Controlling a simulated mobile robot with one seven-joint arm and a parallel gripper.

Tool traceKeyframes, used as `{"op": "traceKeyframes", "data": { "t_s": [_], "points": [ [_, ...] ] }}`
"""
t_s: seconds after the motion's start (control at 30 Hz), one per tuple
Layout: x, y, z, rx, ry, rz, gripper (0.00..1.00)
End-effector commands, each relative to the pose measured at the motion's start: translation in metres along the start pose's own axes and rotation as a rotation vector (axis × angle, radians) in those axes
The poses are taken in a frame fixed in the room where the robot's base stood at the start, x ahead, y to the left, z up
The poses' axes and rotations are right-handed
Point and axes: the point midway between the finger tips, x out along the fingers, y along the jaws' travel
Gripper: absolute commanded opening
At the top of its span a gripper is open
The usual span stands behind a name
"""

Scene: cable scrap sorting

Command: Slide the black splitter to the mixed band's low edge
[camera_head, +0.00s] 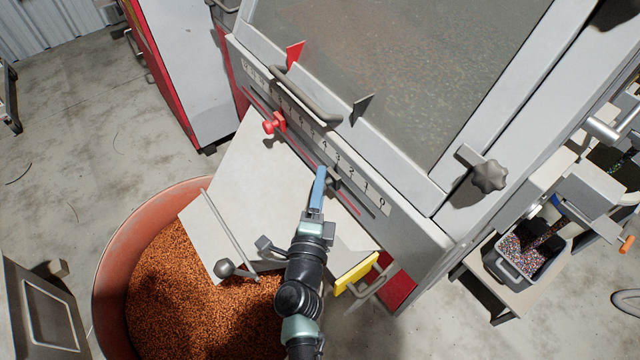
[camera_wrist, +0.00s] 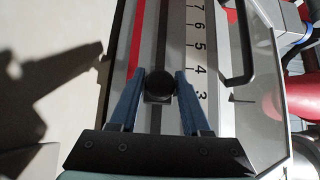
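The black splitter shows in the head view as a dark upright plate (camera_head: 362,107) on the sloping deck and a dark block (camera_head: 334,183) on the front rail. In the wrist view its round black knob (camera_wrist: 160,84) is beside the scale (camera_wrist: 198,58), between marks 4 and 3. My gripper (camera_head: 321,172) reaches the rail from below. Its blue fingers (camera_wrist: 160,76) stand on either side of the knob, very near it; whether they press on it is not clear. A red stripe (camera_wrist: 136,40) runs along the rail's left side in the wrist view.
A red splitter has a plate (camera_head: 293,55) and a knob (camera_head: 273,123) farther up the rail. A grey handle (camera_head: 306,95) juts from the machine's front. Below are a pale chute (camera_head: 245,170), a copper-filled tub (camera_head: 118,250) and a yellow handle (camera_head: 356,272).

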Motion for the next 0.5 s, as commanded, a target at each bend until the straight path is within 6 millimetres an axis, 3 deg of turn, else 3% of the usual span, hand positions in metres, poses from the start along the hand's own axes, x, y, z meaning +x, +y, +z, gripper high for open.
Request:
{"op": "traceKeyframes", "data": {
  "t_s": [0.03, 0.1, 0.5],
  "points": [
    [-0.0002, 0.0002, 0.0000, 0.000, 0.000, 0.000, 0.13],
    [-0.0002, 0.0002, 0.0000, 0.000, 0.000, 0.000, 0.00],
    [-0.0004, 0.0004, 0.0001, 0.000, 0.000, 0.001, 0.00]
  ]
}}
